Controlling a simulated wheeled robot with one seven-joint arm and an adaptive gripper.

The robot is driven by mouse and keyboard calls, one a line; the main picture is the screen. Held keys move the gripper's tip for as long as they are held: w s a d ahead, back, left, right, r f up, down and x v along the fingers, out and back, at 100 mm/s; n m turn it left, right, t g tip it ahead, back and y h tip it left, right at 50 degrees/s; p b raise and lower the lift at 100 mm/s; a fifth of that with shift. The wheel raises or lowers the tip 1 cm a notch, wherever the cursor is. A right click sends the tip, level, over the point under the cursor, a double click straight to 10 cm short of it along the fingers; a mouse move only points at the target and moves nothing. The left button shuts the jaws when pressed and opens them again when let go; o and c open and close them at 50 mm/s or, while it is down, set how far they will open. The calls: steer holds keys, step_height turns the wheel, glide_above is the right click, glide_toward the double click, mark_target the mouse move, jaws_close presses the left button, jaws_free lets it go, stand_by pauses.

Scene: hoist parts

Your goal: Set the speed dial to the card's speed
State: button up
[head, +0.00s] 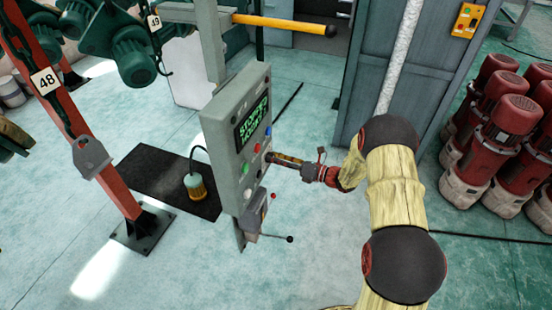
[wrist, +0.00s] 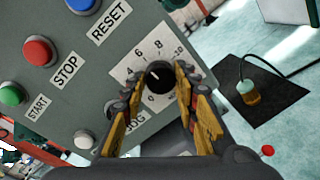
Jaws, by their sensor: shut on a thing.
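The speed dial (wrist: 158,75) is a black round knob on a white scale plate (wrist: 140,62) in the wrist view. In the head view my gripper (head: 272,157) reaches the panel's right face and covers the dial. I cannot make out a speed card.
The grey control panel (head: 236,165) has a green-text display (head: 252,122) reading STOPPED with a speed line below. Red STOP (wrist: 38,50), green START (wrist: 12,94) and blue RESET (wrist: 82,4) buttons sit near the dial. A lever (head: 290,239) juts out below.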

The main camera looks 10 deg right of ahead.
stand_by(0.3)
steer(key=o, duration=1.1)
steer(key=shift+o, duration=0.5)
steer(key=v, duration=1.2)
